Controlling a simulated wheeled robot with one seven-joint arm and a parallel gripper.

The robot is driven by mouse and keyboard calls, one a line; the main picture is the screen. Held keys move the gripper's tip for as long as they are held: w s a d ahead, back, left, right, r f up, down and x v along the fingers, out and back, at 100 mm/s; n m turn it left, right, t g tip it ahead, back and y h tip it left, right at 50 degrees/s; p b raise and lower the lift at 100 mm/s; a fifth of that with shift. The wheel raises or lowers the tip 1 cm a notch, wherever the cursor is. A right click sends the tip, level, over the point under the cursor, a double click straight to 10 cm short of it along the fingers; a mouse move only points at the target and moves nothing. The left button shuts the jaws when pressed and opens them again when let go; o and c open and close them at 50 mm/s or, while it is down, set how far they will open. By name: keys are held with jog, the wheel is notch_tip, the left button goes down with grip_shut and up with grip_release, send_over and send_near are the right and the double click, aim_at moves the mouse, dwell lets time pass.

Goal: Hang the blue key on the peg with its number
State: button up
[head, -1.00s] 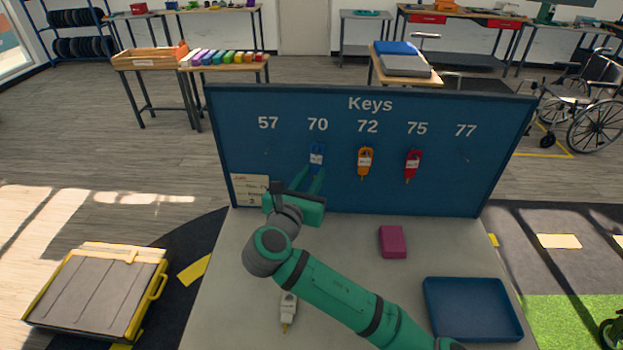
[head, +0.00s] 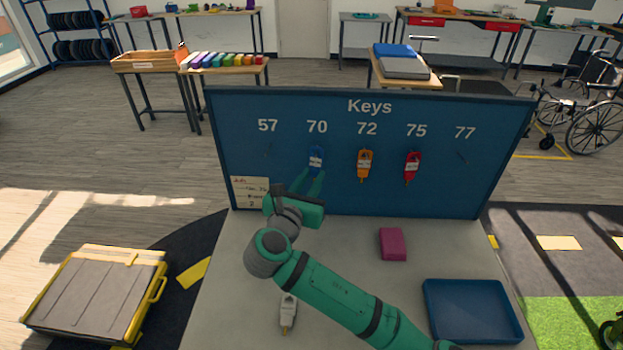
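The blue key (head: 316,160) is at the board under the number 70, upright, with a pale label on its front. Its lower end is close to my fingertips, and I cannot see whether it rests on a peg. My gripper (head: 312,178) reaches up to it from below, with its two green fingers apart, one towards each side of the key. Whether they touch the key is too small to tell. The dark blue key board (head: 400,198) bears the numbers 57, 70, 72, 75 and 77. An orange key (head: 365,165) hangs under 72 and a red key (head: 412,167) under 75.
A white key (head: 288,312) lies on the grey table (head: 230,290) beside my arm. A magenta block (head: 392,244) and an empty blue tray (head: 472,310) are at the right. A paper note (head: 249,192) is on the board's lower left. No key shows under 57 or 77.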

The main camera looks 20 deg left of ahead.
jog(key=o, duration=0.5)
jog(key=shift+s+d+r, duration=0.1)
jog(key=shift+s+r, duration=0.1)
jog(key=shift+s, duration=1.6)
jog(key=shift+s+a+r, duration=0.1)
jog(key=shift+s+r, duration=0.05)
jog(key=shift+s, duration=1.65)
jog(key=shift+s+d+r, duration=0.1)
jog(key=shift+s+r, duration=0.1)
jog(key=shift+s, duration=1.6)
